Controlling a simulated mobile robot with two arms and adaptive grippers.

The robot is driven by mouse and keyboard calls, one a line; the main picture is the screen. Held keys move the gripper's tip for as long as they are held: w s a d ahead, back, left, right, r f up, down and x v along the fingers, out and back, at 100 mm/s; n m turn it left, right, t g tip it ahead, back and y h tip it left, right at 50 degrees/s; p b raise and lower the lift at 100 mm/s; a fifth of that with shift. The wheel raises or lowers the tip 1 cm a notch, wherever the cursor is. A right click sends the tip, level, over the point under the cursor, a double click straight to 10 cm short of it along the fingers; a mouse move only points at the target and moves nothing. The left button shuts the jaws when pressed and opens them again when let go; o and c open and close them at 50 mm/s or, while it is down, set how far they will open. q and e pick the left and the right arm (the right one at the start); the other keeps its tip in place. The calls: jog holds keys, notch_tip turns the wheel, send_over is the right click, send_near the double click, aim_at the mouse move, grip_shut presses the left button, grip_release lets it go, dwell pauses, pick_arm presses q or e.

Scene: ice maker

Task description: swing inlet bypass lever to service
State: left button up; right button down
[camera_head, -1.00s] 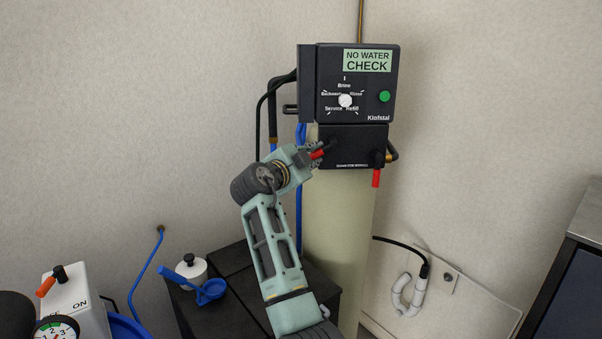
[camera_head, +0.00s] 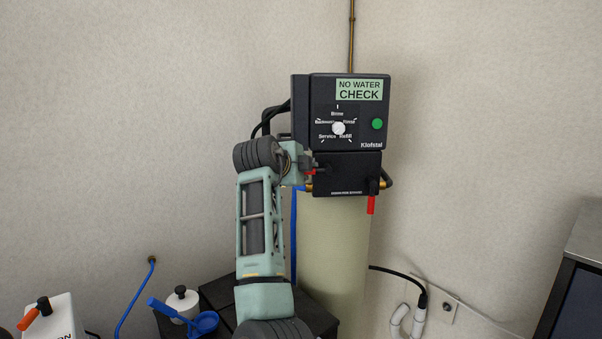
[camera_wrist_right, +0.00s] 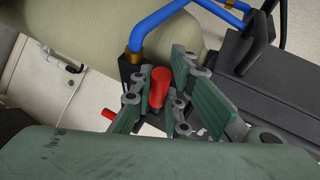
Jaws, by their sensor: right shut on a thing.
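The black valve block (camera_head: 347,181) sits under the control head on the pale tank. A red-handled lever (camera_head: 310,173) on its left side points left, roughly level; most of it is hidden by my right gripper (camera_head: 307,172). In the right wrist view this red handle (camera_wrist_right: 160,86) stands between the green-padded fingers of my right gripper (camera_wrist_right: 158,98), which is shut on it. A second red lever (camera_head: 371,204) hangs straight down on the block's right side. Another bit of red (camera_wrist_right: 109,115) shows beside the fingers in the wrist view. My left gripper is out of view.
The control head (camera_head: 350,110) reads "NO WATER CHECK" and has a white dial (camera_head: 338,128) and a green button (camera_head: 377,124). Blue hoses (camera_wrist_right: 165,22) run close to the fingers. A white pot (camera_head: 183,303) and blue scoop (camera_head: 203,322) stand lower left.

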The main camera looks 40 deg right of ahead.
jog(key=shift+f, duration=0.15)
jog(key=c, duration=1.7)
grip_release()
jog(key=v, duration=1.2)
